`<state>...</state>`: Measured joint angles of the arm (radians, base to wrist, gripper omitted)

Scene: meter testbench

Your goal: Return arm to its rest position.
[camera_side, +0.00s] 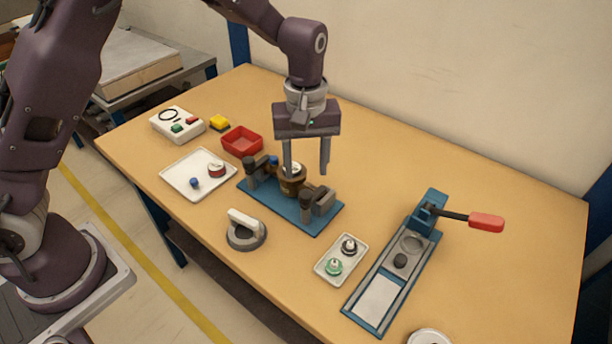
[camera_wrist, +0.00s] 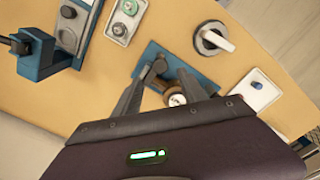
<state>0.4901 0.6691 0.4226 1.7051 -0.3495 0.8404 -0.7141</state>
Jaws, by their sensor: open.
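My gripper (camera_side: 307,168) is open in the side view, with its two fingers pointing down above the blue fixture. In the wrist view my gripper (camera_wrist: 145,95) shows its two fingers spread apart. A brown cylindrical meter part (camera_side: 291,182) with a light top sits in the blue fixture (camera_side: 309,217), between dark clamps. The left finger overlaps this part in the side view; I cannot tell whether it touches. The part also shows beyond the fingers in the wrist view (camera_wrist: 177,98), partly hidden by my gripper body.
A white tray (camera_side: 181,181), red bin (camera_side: 242,140), button box (camera_side: 170,124) and yellow button (camera_side: 219,122) stand left. A knob switch (camera_side: 246,236) and small tray (camera_side: 331,275) are in front. A blue press with red handle (camera_side: 486,222) stands right. The back right table is clear.

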